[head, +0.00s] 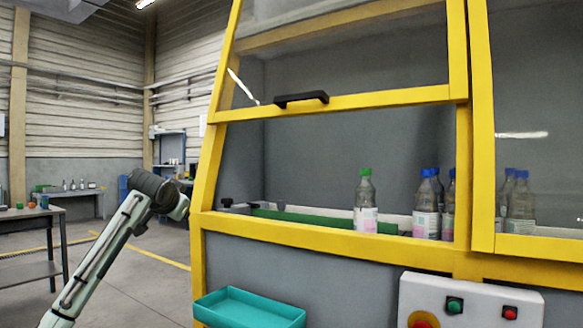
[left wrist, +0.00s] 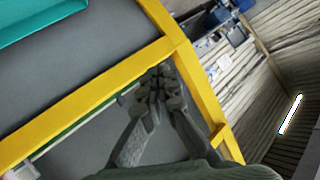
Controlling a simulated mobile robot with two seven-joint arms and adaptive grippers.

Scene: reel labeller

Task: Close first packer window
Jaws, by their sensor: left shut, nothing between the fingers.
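The first packer window (head: 340,102) is a clear pane in a yellow frame with a black handle (head: 301,98) on its lower bar. It is raised, and the packer opening below it is uncovered. My left arm rises at the left of the head view, beside the left yellow post; its gripper cannot be made out there. In the left wrist view my left gripper (left wrist: 160,88) is shut and empty, its fingertips appearing near the corner of the yellow frame (left wrist: 95,102). The handle is not seen in that view. My right gripper is in neither view.
Bottles with green (head: 366,205) and blue (head: 427,207) caps stand inside the opening. A teal tray (head: 250,309) sticks out below it, beside a button panel (head: 470,303). A second window pane (head: 535,120) is at right. Open floor and a workbench (head: 40,214) lie left.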

